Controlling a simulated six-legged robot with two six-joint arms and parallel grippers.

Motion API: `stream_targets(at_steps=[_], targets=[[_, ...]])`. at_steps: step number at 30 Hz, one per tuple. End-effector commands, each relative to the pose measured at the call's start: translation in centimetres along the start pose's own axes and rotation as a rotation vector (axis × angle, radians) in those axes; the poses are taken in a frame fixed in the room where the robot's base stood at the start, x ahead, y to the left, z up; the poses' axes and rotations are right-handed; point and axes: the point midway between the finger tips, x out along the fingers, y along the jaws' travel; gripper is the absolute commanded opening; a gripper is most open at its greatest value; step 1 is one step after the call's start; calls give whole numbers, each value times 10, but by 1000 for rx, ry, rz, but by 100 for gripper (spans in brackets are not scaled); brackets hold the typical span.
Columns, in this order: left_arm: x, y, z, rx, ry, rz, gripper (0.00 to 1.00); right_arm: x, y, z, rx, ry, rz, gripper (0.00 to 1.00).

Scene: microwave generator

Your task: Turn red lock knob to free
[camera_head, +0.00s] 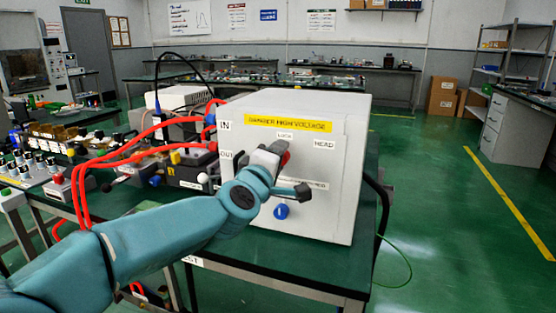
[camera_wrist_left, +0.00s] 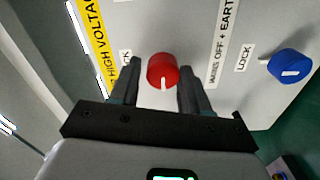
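The red lock knob (camera_wrist_left: 162,71) is a round knob with a white pointer line on the face of a white high-voltage box (camera_head: 340,205). In the left wrist view it shows between the two fingers of my left gripper (camera_wrist_left: 160,80), with a small gap on each side. The fingers are open; whether their tips reach past the knob's front is hard to tell. In the head view my left gripper (camera_head: 280,155) is at the box's front, and only part of the red knob (camera_head: 286,158) shows beside it. My right gripper is not in view.
A blue knob (camera_wrist_left: 289,65) sits on the same panel, near a LOCK label; it also shows in the head view (camera_head: 281,212). Red cables (camera_head: 130,155) and instruments crowd the bench left of the box. The green floor (camera_head: 450,230) on the right is clear.

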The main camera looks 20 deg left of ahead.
Motion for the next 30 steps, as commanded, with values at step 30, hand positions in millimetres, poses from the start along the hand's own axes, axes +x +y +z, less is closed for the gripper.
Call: stream_targets(at_steps=[30], targets=[[-143, 1, 0, 1, -3, -1, 60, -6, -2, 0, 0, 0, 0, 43]])
